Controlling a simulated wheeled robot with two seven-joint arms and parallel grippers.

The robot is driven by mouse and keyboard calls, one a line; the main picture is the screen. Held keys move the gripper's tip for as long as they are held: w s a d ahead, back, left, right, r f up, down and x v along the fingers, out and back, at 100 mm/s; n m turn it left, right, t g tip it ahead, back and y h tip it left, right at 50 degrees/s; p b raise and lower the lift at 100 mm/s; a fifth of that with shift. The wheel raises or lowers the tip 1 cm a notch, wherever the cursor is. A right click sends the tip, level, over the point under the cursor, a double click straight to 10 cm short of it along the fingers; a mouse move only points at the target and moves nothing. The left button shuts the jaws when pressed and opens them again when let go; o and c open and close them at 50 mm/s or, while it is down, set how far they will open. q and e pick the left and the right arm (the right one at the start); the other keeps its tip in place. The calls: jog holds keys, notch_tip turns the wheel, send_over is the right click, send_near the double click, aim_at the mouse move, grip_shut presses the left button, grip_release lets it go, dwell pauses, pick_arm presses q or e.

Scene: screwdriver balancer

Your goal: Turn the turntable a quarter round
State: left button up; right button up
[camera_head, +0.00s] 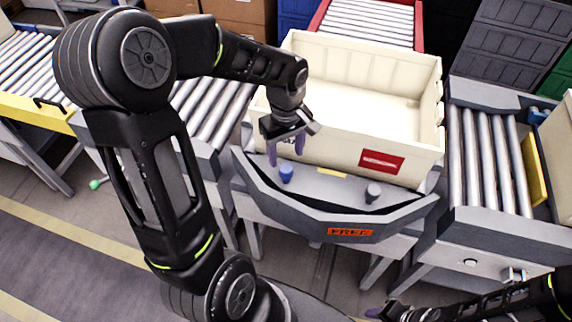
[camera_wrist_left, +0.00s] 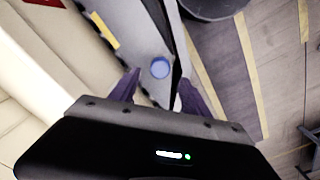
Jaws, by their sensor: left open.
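The turntable (camera_head: 325,190) is a grey platform with an angled front edge and an orange label reading FREE. A blue peg (camera_head: 286,173) stands up from its front left part, and a dark grey peg (camera_head: 372,192) from its front right part. A cream tote (camera_head: 330,150) with a red label sits on it. My left gripper (camera_head: 286,155) is open, its purple fingers pointing down just above the blue peg. In the left wrist view the blue peg (camera_wrist_left: 160,68) shows between the spread fingers. My right gripper (camera_head: 385,309) is at the bottom right, away from the turntable; its jaws are unclear.
Roller conveyors stand left (camera_head: 205,110) and right (camera_head: 490,160) of the turntable, and another with red sides (camera_head: 370,22) behind it. The tote wall is close behind my left gripper. A small green-tipped object (camera_head: 95,184) lies on the floor at left. The floor in front is partly clear.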

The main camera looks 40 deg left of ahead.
aim_at(286, 167)
pick_arm(q)
notch_tip(286, 167, down, 6)
jog(key=shift+f+p, duration=0.1)
jog(key=shift+p, duration=0.3)
grip_shut()
dwell(0.5)
dwell(0.8)
